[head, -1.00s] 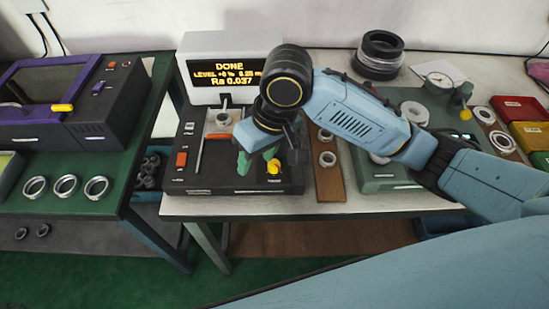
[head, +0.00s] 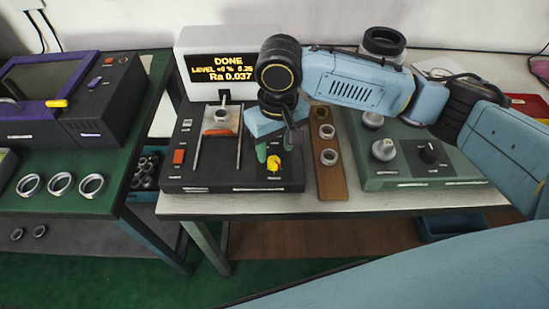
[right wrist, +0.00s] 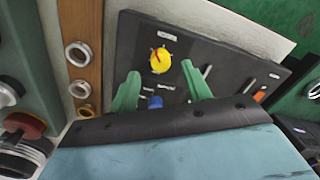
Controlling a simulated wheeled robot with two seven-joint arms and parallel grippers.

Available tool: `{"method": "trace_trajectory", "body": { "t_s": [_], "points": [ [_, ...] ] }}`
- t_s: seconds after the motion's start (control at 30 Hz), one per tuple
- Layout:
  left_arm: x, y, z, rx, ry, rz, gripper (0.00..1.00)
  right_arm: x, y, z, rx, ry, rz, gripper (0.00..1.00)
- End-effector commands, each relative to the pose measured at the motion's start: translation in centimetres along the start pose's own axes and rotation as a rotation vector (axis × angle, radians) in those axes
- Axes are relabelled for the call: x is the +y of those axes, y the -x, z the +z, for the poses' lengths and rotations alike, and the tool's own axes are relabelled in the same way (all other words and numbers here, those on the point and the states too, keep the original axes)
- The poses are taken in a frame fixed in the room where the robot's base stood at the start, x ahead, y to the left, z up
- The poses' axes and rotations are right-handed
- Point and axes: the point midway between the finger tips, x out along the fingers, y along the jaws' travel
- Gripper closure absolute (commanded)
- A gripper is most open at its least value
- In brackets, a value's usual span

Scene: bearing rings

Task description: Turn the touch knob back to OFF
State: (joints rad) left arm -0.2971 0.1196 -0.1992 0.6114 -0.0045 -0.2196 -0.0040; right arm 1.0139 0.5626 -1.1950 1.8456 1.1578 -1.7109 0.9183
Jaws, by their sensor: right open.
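The yellow knob (head: 273,163) sits at the front right of the black tester (head: 215,186). In the right wrist view the yellow knob (right wrist: 160,61) carries a red mark on its face. My right gripper (head: 267,149) is just behind and above the knob in the head view, with its green fingers pointing down. In the right wrist view the fingers (right wrist: 162,76) are apart and empty, with the knob beyond the gap between their tips, not visibly touched. The tester's display (head: 222,68) reads DONE, Ra 0.037. My left gripper is not in view.
A ring (head: 222,116) sits on the tester between two rods. An orange switch (head: 179,157) is at its left. A blue knob (right wrist: 155,102) shows between my fingers.

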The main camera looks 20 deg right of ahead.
Motion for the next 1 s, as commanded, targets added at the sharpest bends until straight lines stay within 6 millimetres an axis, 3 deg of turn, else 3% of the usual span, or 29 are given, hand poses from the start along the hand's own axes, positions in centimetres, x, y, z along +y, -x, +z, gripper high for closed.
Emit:
{"method": "trace_trajectory", "body": {
  "t_s": [0.1,0.23,0.63,0.93,1.0],
  "points": [
    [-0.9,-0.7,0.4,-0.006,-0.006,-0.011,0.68,0.0,-2.1,0.0,-0.001,0.000,0.000,0.52],
    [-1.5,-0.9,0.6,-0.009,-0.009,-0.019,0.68,0.0,-3.4,0.0,0.000,0.001,-0.001,0.52],
    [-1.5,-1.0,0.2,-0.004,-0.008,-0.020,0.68,0.0,-3.9,0.0,0.001,0.002,0.000,0.53],
    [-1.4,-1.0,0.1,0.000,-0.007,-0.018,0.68,0.0,-3.9,0.0,0.001,0.002,0.000,0.92],
    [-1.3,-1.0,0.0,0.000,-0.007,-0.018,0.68,0.0,-3.9,0.0,0.001,0.002,0.000,0.96]
  ]
}}
